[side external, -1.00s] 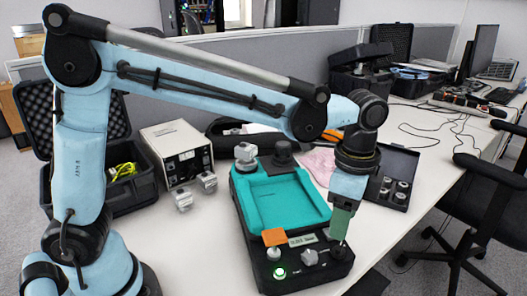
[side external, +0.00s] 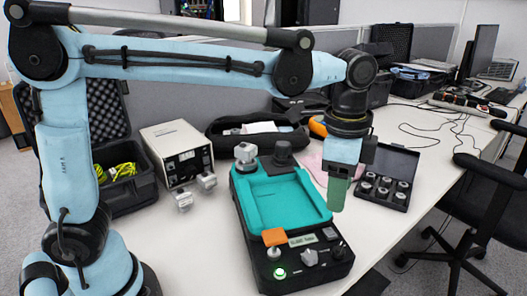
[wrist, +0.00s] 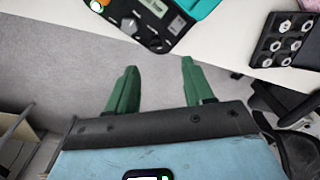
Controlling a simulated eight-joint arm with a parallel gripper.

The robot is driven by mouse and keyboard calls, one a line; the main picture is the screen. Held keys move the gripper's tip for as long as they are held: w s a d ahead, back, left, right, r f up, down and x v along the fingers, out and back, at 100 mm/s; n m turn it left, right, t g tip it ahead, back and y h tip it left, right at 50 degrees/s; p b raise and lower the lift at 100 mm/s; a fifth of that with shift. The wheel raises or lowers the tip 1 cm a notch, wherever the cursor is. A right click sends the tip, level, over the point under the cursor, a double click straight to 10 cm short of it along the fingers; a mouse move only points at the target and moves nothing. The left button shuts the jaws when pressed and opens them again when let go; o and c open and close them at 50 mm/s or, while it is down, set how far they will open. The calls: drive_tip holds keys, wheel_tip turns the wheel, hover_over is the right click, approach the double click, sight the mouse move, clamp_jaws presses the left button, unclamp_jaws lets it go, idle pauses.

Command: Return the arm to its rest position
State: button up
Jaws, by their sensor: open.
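Part of the device also shows at the top of the wrist view (wrist: 151,30).
A white instrument box (side external: 177,152) and an open black case (side external: 130,180) stand at the left. A black chair (side external: 480,200) is at the table's right edge. The table's front left is clear.

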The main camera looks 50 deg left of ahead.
drive_tip(key=s+a+f+n+t, duration=0.1)
drive_tip(key=s+a+n+t, duration=0.1)
drive_tip(key=a+n, duration=0.2)
drive_tip(key=s+a+f+n+t, duration=0.1)
drive_tip(key=s+a+n+t, duration=0.1)
drive_tip(key=a, duration=0.4)
drive_tip(key=s+a+f+n+t, duration=0.2)
drive_tip(key=s+a+n, duration=0.2)
drive_tip(key=a+n, duration=0.1)
drive_tip(key=shift+a+f+n, duration=0.1)
drive_tip(key=shift+a+n, duration=0.15)
drive_tip(key=shift+n, duration=0.05)
drive_tip(key=shift+s+a+f+n+t, duration=0.3)
drive_tip(key=shift+a+f+n, duration=0.05)
drive_tip(key=shift+n, duration=0.05)
drive_tip(key=shift+c, duration=0.2)
